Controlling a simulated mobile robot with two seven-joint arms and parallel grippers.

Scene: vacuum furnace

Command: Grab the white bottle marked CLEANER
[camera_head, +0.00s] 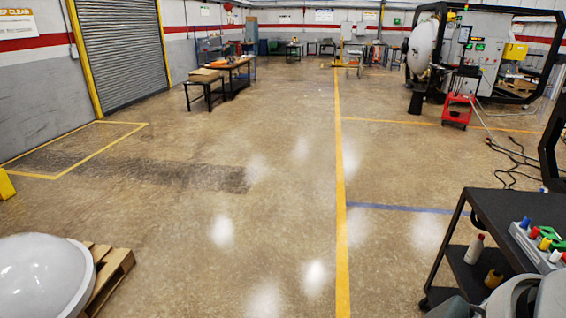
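A white bottle with a red cap (474,249) stands upright on the lower shelf of a black cart (490,203) at the right. Its label is too small to read, so I cannot confirm the word CLEANER. A squat yellow-brown container (493,279) sits near it on the same shelf. Neither of my grippers shows in the head view. Grey and white rounded parts at the bottom right edge look like my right arm and hide part of the cart.
A grey tray (527,240) with several colored items is on the cart top. A wooden pallet (112,274) and a white dome (40,278) are at the lower left. The middle floor is clear.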

